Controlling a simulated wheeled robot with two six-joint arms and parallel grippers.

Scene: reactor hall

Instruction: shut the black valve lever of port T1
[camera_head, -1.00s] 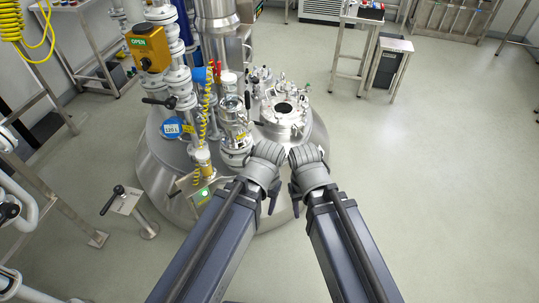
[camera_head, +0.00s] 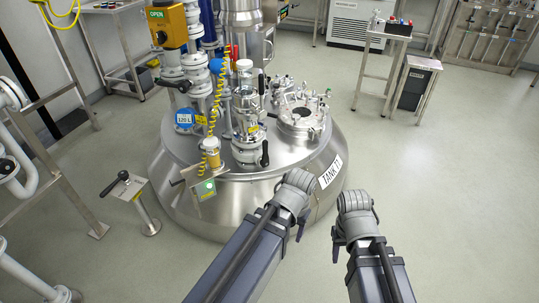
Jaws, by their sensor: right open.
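A steel tank (camera_head: 235,205) labelled "TANK" with a partly clear number stands in the middle of the head view. Black levers show on its top: one hangs down (camera_head: 264,153) at the front of the glass-and-steel fitting, one stands upright (camera_head: 262,83) behind it. Another black lever (camera_head: 173,85) sticks out left from the pipe column. No T1 port mark is readable, so I cannot tell which lever is T1's. My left gripper (camera_head: 300,226) is before the tank's front right, its jaws mostly hidden. My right gripper (camera_head: 337,246) is open, over the floor right of the tank, touching no lever.
A pedestal with a black handle (camera_head: 123,178) stands left of the tank. A small lit panel (camera_head: 204,188) juts from the tank's front. A yellow coiled cord (camera_head: 212,115) hangs by the pipes. A steel ladder frame (camera_head: 50,150) stands at left.

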